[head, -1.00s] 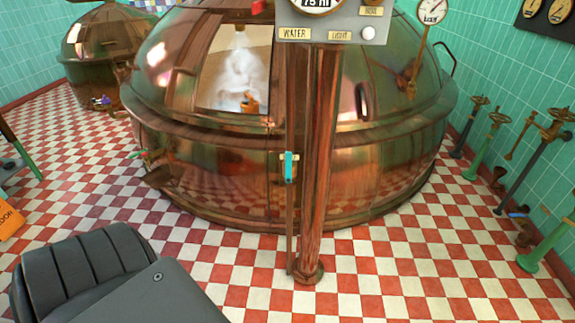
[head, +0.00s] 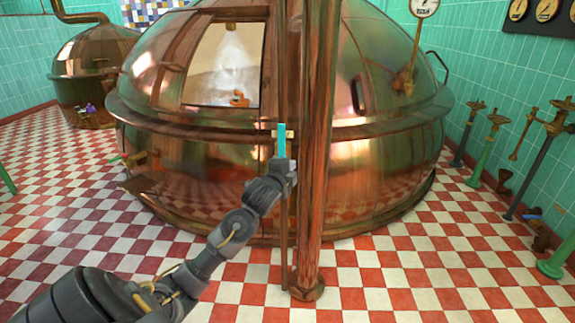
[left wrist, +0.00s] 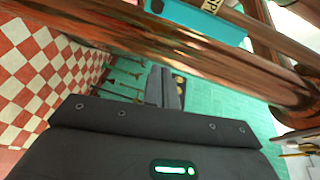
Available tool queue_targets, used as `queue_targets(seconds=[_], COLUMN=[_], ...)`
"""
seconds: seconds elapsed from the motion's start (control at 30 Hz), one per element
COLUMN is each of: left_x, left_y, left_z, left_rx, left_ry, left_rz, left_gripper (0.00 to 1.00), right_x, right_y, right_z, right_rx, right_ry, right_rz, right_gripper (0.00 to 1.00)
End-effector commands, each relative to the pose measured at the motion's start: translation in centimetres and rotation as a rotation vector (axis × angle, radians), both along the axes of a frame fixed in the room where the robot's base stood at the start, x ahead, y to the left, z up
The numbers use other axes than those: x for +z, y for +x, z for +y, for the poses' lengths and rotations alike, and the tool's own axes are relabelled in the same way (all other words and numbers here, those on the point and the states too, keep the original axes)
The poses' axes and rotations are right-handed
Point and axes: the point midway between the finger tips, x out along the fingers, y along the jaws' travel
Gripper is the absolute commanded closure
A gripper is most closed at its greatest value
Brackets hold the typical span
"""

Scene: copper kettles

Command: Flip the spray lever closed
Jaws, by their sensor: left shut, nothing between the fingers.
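The spray lever is a bright teal handle (head: 282,142) on a small pale bracket on a thin copper pipe, left of the thick copper post. Contact is not clear. My right gripper is not in view.
A large copper kettle (head: 200,165) stands behind the pipes, with white spray (head: 232,60) in its open hatch. The thick copper post (head: 315,180) is close to the right of my gripper. Valve stands (head: 490,140) line the right wall. The checkered floor in front is clear.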

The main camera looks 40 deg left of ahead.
Motion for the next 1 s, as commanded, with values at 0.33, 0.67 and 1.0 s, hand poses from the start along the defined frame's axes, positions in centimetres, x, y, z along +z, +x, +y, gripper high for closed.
queue_targets(seconds=[0.33,0.67,1.0], left_x=[5.3,5.3,5.3], left_y=[-1.9,-1.1,4.8], left_z=[-0.6,-0.4,1.5], left_rx=[-0.011,-0.010,-0.010], left_ry=[0.120,0.116,0.115], left_rz=[-0.084,-0.083,-0.084], left_gripper=[1.00,1.00,1.00], right_x=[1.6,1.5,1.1], right_y=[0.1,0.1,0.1], right_z=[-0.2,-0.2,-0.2], right_rx=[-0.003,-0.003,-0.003], right_ry=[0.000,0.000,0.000], right_rz=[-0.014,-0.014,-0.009], right_gripper=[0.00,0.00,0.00])
